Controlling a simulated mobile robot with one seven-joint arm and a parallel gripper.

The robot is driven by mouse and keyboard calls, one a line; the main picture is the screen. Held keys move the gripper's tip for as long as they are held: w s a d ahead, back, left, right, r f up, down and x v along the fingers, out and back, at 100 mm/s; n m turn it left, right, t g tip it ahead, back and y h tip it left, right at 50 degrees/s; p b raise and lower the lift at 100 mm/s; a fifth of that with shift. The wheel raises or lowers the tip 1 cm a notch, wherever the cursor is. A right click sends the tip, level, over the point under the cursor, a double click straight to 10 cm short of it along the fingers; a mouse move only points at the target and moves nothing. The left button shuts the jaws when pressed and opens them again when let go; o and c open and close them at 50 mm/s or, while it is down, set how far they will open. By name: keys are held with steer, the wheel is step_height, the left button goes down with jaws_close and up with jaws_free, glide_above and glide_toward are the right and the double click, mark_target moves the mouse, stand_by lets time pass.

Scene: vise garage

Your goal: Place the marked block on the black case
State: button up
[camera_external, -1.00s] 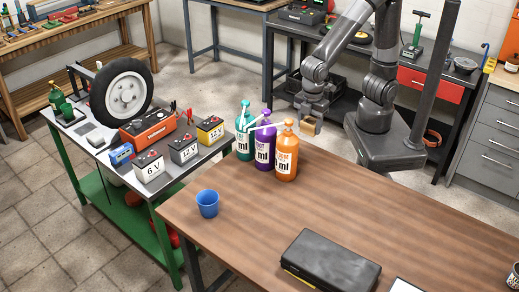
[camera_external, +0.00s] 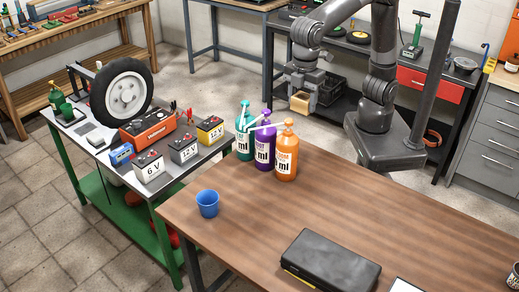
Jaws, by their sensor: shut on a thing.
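My gripper (camera_external: 301,92) is in the air beyond the far edge of the wooden table, above and behind the orange bottle. It is shut on a small light-brown block (camera_external: 300,103). No mark on the block can be made out at this size. The black case (camera_external: 331,264) lies flat and closed near the table's front edge, well to the front of my gripper. Its top is bare.
Teal (camera_external: 244,140), purple (camera_external: 265,150) and orange (camera_external: 286,157) pump bottles stand at the table's far left corner, between my gripper and the table's left part. A blue cup (camera_external: 208,203) stands near the left edge. The table's middle (camera_external: 350,205) is clear.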

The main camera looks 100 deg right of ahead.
steer(key=w+a, duration=0.3)
steer(key=a, duration=0.9)
glide_above(327, 250)
step_height(327, 250, down, 20)
steer(key=shift+f, duration=2.15)
steer(key=o, duration=1)
steer(key=shift+f, duration=0.15)
steer(key=shift+c, duration=0.2)
steer(key=shift+o, duration=0.2)
